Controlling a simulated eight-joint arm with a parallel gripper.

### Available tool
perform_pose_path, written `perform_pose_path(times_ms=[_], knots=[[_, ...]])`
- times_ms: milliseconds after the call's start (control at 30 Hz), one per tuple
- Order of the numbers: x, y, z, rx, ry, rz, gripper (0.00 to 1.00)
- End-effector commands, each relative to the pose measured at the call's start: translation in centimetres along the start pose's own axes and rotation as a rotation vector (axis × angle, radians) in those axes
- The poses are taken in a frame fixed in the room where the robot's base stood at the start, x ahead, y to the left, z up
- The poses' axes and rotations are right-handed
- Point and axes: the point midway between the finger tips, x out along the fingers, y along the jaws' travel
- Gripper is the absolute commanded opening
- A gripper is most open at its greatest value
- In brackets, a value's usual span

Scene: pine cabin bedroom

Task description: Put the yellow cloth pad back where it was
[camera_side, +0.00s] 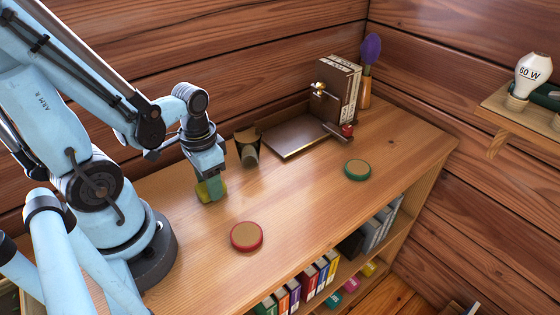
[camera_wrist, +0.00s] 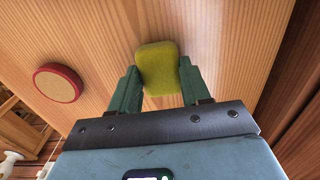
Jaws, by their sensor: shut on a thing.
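The yellow cloth pad (camera_side: 222,185) is a soft, rounded, yellow-green block between the jaws of my gripper (camera_side: 210,190), at the left part of the wooden top (camera_side: 310,195). In the wrist view the pad (camera_wrist: 158,62) sits between the two green fingers of my gripper (camera_wrist: 159,80), one on each side. My gripper points down and is shut on the pad. The pad is low over the wood; I cannot tell whether it touches it. In the side view the fingers hide part of it.
A red-rimmed disc (camera_side: 246,237) lies in front of my gripper; a green-rimmed disc (camera_side: 357,170) lies to the right. A dark cup (camera_side: 248,155) stands close behind my gripper. The front middle is clear.

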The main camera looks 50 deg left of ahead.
Motion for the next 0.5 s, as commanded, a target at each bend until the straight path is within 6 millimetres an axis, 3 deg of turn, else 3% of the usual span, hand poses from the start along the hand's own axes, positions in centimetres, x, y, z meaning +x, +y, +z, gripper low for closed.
perform_pose_path(times_ms=[33,67,200,500], knots=[[0.15,-0.01,-0.05,0.000,0.000,0.000,0.18],[0.14,-0.02,-0.06,0.000,0.000,0.000,0.50],[0.12,-0.01,-0.03,0.000,0.000,0.000,0.71],[0.09,-0.01,-0.03,0.000,0.000,0.000,0.72]])
